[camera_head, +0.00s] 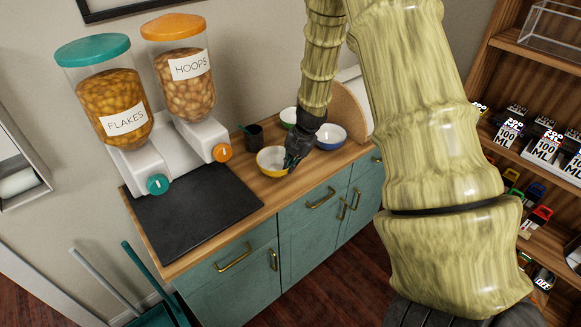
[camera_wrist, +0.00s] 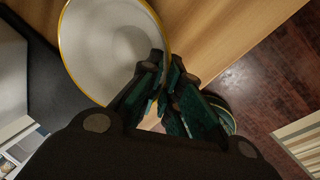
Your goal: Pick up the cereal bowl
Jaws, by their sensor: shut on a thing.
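The cereal bowl in my grasp is yellow outside with a white inside (camera_head: 268,158). It is at the front of the wooden counter, and I cannot tell whether it touches the counter. In the wrist view the white bowl with its yellow rim (camera_wrist: 105,45) fills the upper left and looks empty. My gripper (camera_head: 290,163) reaches down at the bowl's right side. In the wrist view its dark green fingers (camera_wrist: 166,68) are shut on the bowl's rim, one on either side. A blue bowl (camera_head: 331,139) and a green-rimmed bowl (camera_head: 288,115) stand behind, partly hidden by my arm.
Cereal dispensers labelled FLAKES (camera_head: 118,105) and HOOPS (camera_head: 185,75) stand left of the bowl. A dark mat (camera_head: 195,205) lies before them. A dark cup (camera_head: 254,134) and a round wooden board (camera_head: 347,110) are close behind. Stocked shelves (camera_head: 535,150) stand at the right.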

